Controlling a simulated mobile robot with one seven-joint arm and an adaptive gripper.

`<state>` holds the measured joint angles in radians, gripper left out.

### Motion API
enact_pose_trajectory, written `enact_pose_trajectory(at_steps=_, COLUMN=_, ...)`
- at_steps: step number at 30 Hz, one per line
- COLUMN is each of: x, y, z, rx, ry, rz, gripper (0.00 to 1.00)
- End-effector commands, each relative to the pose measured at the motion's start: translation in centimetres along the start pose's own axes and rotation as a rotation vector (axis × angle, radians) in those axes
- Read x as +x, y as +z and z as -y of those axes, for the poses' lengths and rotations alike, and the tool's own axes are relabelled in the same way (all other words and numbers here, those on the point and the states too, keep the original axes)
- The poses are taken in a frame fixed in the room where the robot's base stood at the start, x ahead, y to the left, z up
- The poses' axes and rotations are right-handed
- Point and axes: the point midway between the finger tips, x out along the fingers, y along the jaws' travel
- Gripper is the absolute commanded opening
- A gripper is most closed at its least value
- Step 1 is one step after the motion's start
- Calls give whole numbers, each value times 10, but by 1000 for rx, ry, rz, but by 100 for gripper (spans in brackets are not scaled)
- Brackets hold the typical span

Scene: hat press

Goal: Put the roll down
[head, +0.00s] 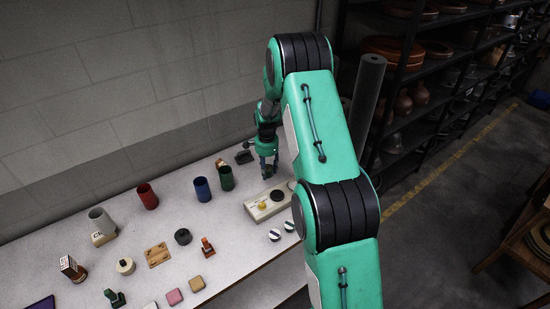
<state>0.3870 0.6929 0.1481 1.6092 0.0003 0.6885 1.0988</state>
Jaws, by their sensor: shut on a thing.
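My own arm covers the area to the right of the gripper.
The pale box (268,204) stands close in front of the gripper. Green (226,178), blue (202,189) and red (147,196) cups stand to its left. A dark grey item (244,156) lies beside the gripper. A bare strip of table (235,245) lies nearer.

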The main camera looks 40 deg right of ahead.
Motion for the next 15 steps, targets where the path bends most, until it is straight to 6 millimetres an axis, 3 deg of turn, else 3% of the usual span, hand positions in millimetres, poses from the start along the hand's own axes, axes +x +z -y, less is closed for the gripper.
enact_pose_trajectory(at_steps=1, x=2, y=-16, z=-4, rx=50, ry=0, rz=0, gripper=15)
enact_pose_trajectory(at_steps=6, x=7, y=-49, z=-14, rx=173, ry=0, rz=0, gripper=15)
enact_pose_trajectory(at_steps=15, x=10, y=-63, z=-19, rx=227, ry=0, rz=0, gripper=15)
